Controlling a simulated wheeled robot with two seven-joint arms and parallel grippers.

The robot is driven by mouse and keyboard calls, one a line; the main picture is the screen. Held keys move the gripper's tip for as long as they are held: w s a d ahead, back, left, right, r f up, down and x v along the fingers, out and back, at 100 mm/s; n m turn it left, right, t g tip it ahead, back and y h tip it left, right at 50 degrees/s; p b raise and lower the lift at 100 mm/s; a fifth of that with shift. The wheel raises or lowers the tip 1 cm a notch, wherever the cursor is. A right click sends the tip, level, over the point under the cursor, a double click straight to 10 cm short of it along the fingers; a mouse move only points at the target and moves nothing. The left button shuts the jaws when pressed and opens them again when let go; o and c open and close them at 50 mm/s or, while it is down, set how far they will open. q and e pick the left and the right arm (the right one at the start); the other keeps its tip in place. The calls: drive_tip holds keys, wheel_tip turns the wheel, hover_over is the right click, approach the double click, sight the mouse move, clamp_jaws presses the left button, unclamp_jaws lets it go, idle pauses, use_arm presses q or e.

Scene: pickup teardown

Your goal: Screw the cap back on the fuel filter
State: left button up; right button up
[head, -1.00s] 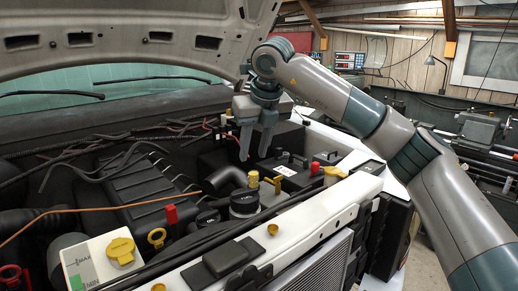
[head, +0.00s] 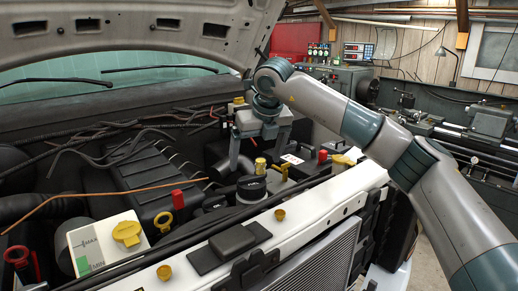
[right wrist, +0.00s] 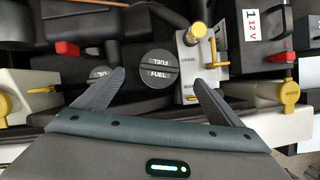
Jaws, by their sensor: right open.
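A round black cap marked FUEL (head: 251,184) sits among the engine parts, in the middle of the head view. In the right wrist view this large slotted cap (right wrist: 158,68) lies between and beyond my fingertips. Whether the cap is screwed tight cannot be told. My left gripper is not in view.
A grey block with yellow fittings (right wrist: 190,60) stands close to the large cap, by one finger. A white reservoir with a yellow cap (head: 100,250) is at the front left. The white front beam (head: 300,215) crosses the front. The raised hood (head: 120,30) hangs overhead.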

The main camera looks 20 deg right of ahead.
sight(252, 178)
drive_tip(key=b+x, duration=0.1)
drive_tip(key=x, duration=0.8)
drive_tip(key=shift+f, duration=0.1)
